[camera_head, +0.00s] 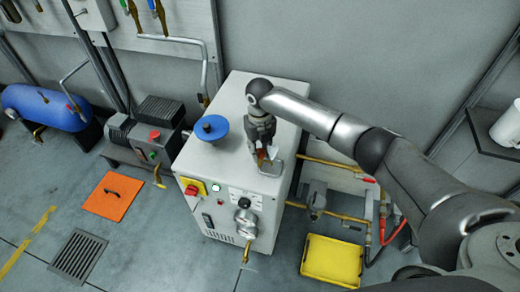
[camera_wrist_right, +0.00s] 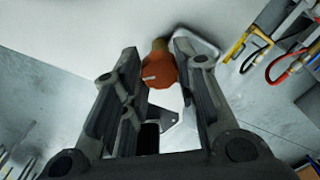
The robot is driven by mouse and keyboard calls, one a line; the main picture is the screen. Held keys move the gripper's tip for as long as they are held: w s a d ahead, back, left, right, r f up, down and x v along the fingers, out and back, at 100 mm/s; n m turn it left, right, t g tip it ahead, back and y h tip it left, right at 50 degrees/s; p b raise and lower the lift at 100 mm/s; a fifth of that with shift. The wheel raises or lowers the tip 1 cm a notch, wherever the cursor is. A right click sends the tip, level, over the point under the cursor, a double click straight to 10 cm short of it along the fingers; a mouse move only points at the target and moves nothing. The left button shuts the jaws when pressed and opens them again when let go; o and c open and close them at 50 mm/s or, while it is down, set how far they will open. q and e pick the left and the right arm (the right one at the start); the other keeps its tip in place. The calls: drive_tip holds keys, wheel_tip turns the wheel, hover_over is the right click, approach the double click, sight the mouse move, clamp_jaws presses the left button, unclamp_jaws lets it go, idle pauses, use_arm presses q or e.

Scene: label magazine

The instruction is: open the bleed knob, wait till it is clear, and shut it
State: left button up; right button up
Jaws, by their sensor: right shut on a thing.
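The white cabinet (camera_head: 226,160) stands in the middle of the head view. My right gripper (camera_head: 263,148) reaches down to the right part of its top. In the right wrist view, an orange-red knob (camera_wrist_right: 160,73) on a brass neck (camera_wrist_right: 160,46) sits between the fingers, and the gripper is shut on it. A white pointed plate (camera_wrist_right: 172,108) shows just below the knob there. In the head view the fingers mostly hide the knob; only a bit of orange shows. A small clear or metal piece (camera_head: 270,167) is beside the fingertips. My left gripper is not in view.
A blue cap (camera_head: 211,128) sits on the cabinet top, left of my gripper. The front has a red switch (camera_head: 192,190), round gauges and a brass tap (camera_head: 246,252). A yellow tray (camera_head: 332,261), pipes, an orange mat (camera_head: 111,197) and a drain grate (camera_head: 77,254) lie around.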

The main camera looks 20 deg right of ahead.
sight(260, 152)
drive_tip(key=shift+n, duration=1.9)
drive_tip(key=o, duration=1.1)
drive_tip(key=shift+c, duration=0.2)
wheel_tip(260, 152, up, 12)
